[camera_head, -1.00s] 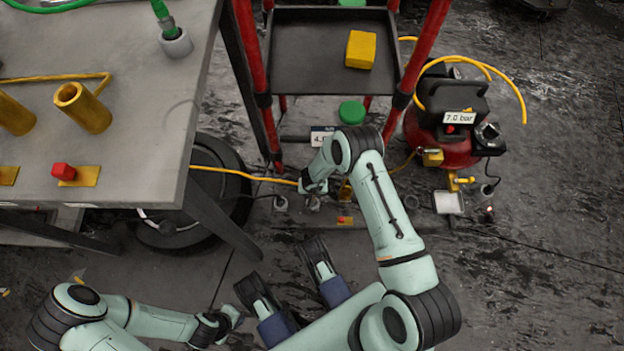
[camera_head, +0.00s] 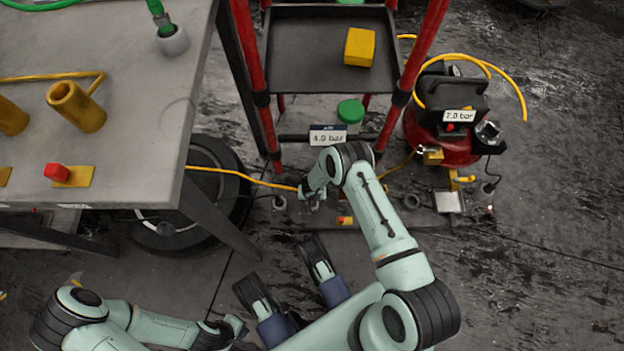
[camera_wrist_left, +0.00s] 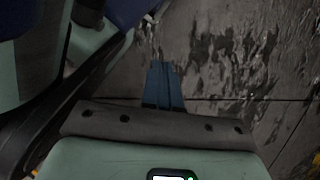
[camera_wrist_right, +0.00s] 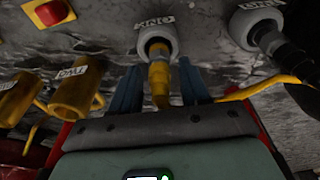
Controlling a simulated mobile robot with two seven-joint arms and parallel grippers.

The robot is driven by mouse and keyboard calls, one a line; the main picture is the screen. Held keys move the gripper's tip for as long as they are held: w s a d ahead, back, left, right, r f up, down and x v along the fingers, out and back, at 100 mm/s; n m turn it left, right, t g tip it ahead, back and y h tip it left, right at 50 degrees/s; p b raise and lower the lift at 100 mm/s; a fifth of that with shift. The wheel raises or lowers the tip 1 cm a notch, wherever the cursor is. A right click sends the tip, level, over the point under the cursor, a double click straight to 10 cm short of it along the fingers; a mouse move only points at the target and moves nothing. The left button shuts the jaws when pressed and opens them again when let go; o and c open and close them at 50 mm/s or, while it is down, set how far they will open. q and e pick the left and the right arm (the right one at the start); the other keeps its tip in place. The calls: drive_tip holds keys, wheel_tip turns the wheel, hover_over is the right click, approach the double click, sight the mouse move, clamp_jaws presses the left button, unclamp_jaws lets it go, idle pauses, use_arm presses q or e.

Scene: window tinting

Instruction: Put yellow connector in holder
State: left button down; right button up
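The yellow connector (camera_wrist_right: 159,78) shows in the right wrist view, its end at a grey round socket (camera_wrist_right: 157,42). My right gripper (camera_wrist_right: 158,64) has its blue fingers apart, one on each side of the connector, with gaps visible. In the head view the right gripper (camera_head: 312,193) is low by the floor panel, and its wrist mostly hides the connector. Two yellow tube-shaped holders, one of them here (camera_wrist_right: 78,92), are left of it in the right wrist view. My left gripper (camera_head: 238,326) is low at the left; its fingers (camera_wrist_left: 163,84) are together and empty.
A workbench (camera_head: 130,120) with large yellow tubes (camera_head: 76,106) stands left. A red-legged cart (camera_head: 310,75) carries a yellow block (camera_head: 359,47). A red compressor (camera_head: 445,145) stands right. A second socket (camera_wrist_right: 256,25) holds a dark plug. A yellow hose (camera_head: 240,178) runs to the panel.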

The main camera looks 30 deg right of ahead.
drive_tip(key=shift+r, duration=0.15)
wheel_tip(320, 180, up, 12)
drive_tip(key=s+p, duration=0.2)
drive_tip(key=p, duration=0.2)
use_arm(q)
drive_tip(key=w+d+r+t, duration=0.1)
drive_tip(key=w+r, duration=0.3)
drive_tip(key=w, duration=0.4)
drive_tip(key=shift+r+m+t, duration=0.3)
drive_tip(key=shift+r+t, duration=0.1)
drive_tip(key=shift+t, duration=0.5)
use_arm(e)
drive_tip(key=s+a+r+y, duration=0.1)
drive_tip(key=s+a+r, duration=0.1)
drive_tip(key=s, duration=0.7)
drive_tip(key=s+a+r+n+y, duration=0.1)
drive_tip(key=s+a+r+y, duration=0.1)
drive_tip(key=s, duration=0.7)
drive_tip(key=shift+s+a, duration=0.15)
drive_tip(key=shift+a, duration=0.05)
